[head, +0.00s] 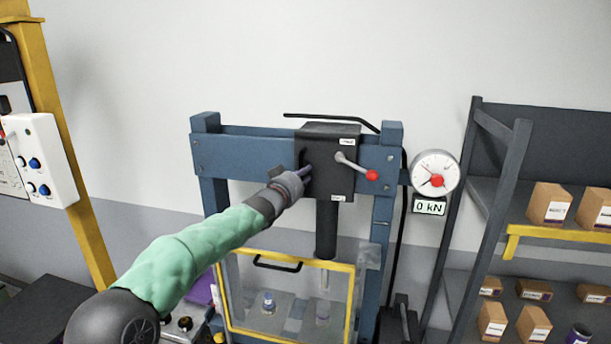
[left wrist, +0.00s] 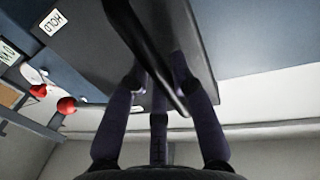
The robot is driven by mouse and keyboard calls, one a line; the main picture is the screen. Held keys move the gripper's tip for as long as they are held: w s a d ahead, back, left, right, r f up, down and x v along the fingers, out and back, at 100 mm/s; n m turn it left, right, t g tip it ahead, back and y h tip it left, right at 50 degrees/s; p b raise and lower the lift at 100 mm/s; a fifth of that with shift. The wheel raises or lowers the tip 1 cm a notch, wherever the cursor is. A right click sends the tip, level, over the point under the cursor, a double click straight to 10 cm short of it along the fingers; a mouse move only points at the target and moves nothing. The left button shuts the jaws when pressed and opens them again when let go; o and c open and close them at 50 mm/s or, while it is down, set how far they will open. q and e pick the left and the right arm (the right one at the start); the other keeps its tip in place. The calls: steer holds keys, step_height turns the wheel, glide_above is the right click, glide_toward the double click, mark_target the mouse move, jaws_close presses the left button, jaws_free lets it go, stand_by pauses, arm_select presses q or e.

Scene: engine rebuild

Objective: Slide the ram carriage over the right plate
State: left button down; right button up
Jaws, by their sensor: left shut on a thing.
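The ram carriage (head: 332,150) is a black box on the blue crossbeam of the press, toward its right end. Its dark ram (head: 326,225) hangs straight below, apart from what stands beneath. My left gripper (head: 303,172) is at the carriage's left front. In the left wrist view its fingers (left wrist: 160,88) close around a black bar handle (left wrist: 148,40) on the carriage. Behind the clear yellow-framed guard (head: 290,258) stand two small parts, a left one (head: 268,300) and a right one (head: 322,313). The ram appears above the right one. The plates under them are hard to make out. My right gripper is out of view.
A grey lever (head: 352,164) with a red knob sticks out of the carriage front. A dial gauge (head: 435,174) and a "0 kN" display (head: 430,207) are at the right. A shelf with boxes (head: 548,203) stands further right. A yellow post (head: 62,130) is at the left.

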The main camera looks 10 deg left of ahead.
arm_select(q)
steer(key=shift+d, duration=0.15)
steer(key=c, duration=1.1)
jaws_free()
steer(key=shift+d, duration=0.1)
steer(key=shift+o, duration=0.2)
steer(key=shift+d, duration=0.15)
steer(key=v, duration=1.2)
